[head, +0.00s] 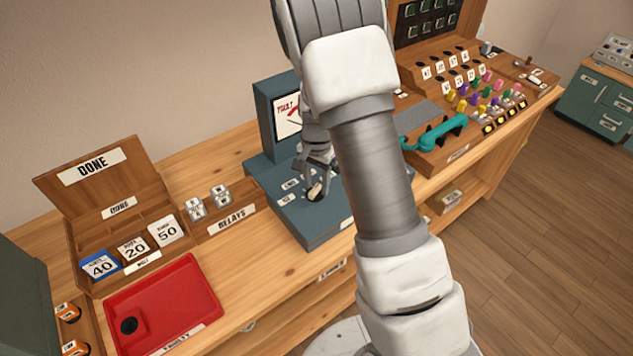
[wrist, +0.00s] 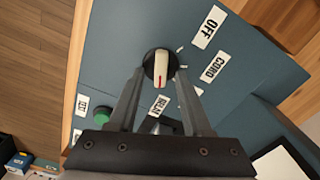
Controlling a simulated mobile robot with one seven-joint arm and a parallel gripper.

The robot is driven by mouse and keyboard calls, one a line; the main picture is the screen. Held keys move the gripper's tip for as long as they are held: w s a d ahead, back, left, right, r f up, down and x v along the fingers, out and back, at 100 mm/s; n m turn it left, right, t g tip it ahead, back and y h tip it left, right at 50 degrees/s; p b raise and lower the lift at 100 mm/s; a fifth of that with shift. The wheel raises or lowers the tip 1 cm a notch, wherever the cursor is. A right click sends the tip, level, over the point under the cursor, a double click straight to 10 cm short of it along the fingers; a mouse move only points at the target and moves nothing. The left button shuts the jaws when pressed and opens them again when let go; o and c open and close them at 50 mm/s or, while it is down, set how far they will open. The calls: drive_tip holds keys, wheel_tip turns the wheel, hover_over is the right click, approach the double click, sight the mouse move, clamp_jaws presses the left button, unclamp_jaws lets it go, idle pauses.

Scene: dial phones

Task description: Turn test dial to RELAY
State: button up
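The test dial (wrist: 160,67) is a black round knob with a white grip bar on a blue-grey panel. In the wrist view the bar's red mark is at its lower end, toward the partly hidden RELAY label (wrist: 157,105). The OFF label (wrist: 207,27) and CORD label (wrist: 213,68) lie to the right. My gripper (wrist: 160,75) is open, with its fingertips on either side of the dial; I cannot tell if they touch it. In the head view my gripper (head: 316,180) is over the dial (head: 315,193), which is partly hidden.
A green button (wrist: 101,117) by a TEST label (wrist: 82,105) is close to the left finger. The panel's upright screen (head: 287,117) stands behind. A red tray (head: 165,305), a relay rack (head: 230,222) and a teal handset (head: 435,132) are on the bench.

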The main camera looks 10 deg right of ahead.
sight(317, 187)
wheel_tip(317, 187, up, 17)
drive_tip(key=p, duration=0.1)
drive_tip(key=shift+r, duration=0.2)
idle(0.4)
idle(0.3)
